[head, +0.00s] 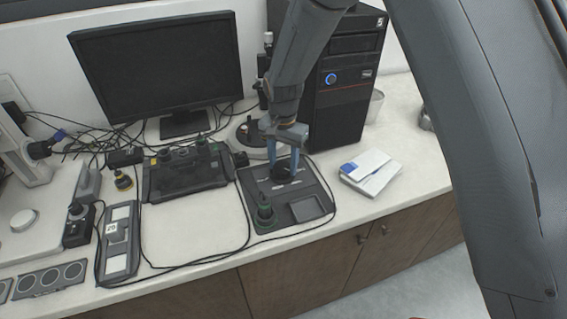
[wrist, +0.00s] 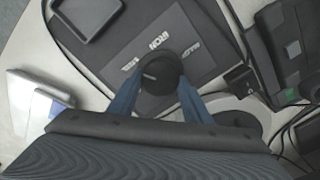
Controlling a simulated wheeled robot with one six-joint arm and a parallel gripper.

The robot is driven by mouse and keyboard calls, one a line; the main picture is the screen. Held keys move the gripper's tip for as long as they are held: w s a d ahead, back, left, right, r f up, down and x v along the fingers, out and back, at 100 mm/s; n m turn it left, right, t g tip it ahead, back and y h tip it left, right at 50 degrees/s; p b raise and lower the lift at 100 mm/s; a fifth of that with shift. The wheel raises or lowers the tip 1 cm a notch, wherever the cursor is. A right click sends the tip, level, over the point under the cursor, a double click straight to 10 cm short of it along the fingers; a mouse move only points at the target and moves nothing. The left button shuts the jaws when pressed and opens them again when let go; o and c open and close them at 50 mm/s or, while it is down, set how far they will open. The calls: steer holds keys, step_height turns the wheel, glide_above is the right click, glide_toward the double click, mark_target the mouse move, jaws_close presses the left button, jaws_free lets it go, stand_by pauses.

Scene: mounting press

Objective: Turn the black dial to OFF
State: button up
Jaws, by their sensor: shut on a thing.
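The black dial (head: 281,172) sits on a dark grey control panel (head: 256,187) on the white bench. In the wrist view the dial (wrist: 158,75) is round, with a light pointer line and printed labels along its far side. One label is blurred, and I cannot tell which position the pointer marks. My gripper (head: 284,160) reaches down from above with its blue fingers on either side of the dial. In the wrist view my gripper (wrist: 157,92) is shut on the dial.
A monitor (head: 160,68) and a black computer tower (head: 345,88) stand behind. White boxes (head: 370,174) lie to the right. Cables run around the panel.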

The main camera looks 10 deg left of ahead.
mark_target(282, 166)
steer(key=n+b, duration=0.1)
steer(key=n, duration=0.5)
steer(key=shift+w+a+b, duration=0.1)
steer(key=shift+a+b, duration=0.05)
steer(key=shift+b, duration=0.2)
steer(key=n+b, duration=0.1)
steer(key=n, duration=0.4)
steer(key=shift+a+r, duration=0.1)
steer(key=shift+n, duration=0.4)
steer(key=o, duration=1.1)
steer(key=shift+c, duration=0.2)
step_height(282, 166, up, 8)
steer(key=shift+f+b, duration=0.1)
steer(key=shift+b, duration=1.1)
